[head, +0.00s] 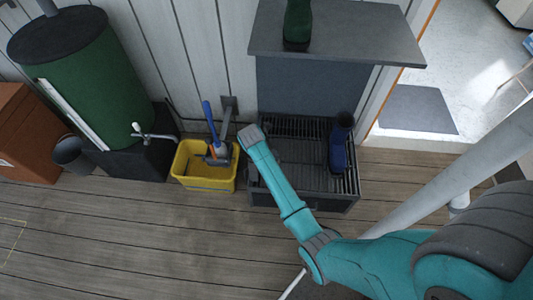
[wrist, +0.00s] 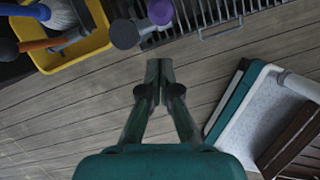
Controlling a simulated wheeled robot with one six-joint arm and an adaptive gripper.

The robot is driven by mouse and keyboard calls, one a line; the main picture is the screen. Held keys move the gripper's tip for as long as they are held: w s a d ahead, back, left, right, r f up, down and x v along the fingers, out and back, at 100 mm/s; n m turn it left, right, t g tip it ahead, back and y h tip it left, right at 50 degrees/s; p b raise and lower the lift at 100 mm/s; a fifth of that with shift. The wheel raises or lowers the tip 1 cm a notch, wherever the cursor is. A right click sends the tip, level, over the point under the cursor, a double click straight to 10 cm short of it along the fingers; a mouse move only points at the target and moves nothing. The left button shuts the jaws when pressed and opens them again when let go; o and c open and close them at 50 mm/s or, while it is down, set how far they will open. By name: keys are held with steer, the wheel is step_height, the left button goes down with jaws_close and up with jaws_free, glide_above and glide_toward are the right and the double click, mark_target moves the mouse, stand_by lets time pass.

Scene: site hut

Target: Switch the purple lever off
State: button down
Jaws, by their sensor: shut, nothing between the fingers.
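My gripper (wrist: 159,70) is shut and empty in the wrist view, its two fingertips together over the plank floor. A purple round knob (wrist: 160,12) shows at the top edge of the wrist view, a little beyond the fingertips and apart from them in the picture. The knob's mounting is cut off, so I cannot tell which way the lever is set. In the head view a grey wall plate (head: 230,102) with a slanting grey bar shows beside my arm's end; no purple is clear there.
A yellow bucket (head: 208,183) with brushes stands left of my arm's end. A dark grated boot tray (head: 300,196) holds a blue boot (head: 340,145), below a grey shelf (head: 335,40) with a green boot (head: 298,22). A green barrel (head: 95,85) stands left. The front floor is clear.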

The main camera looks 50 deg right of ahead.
steer(key=v, duration=1)
steer(key=shift+a, duration=0.1)
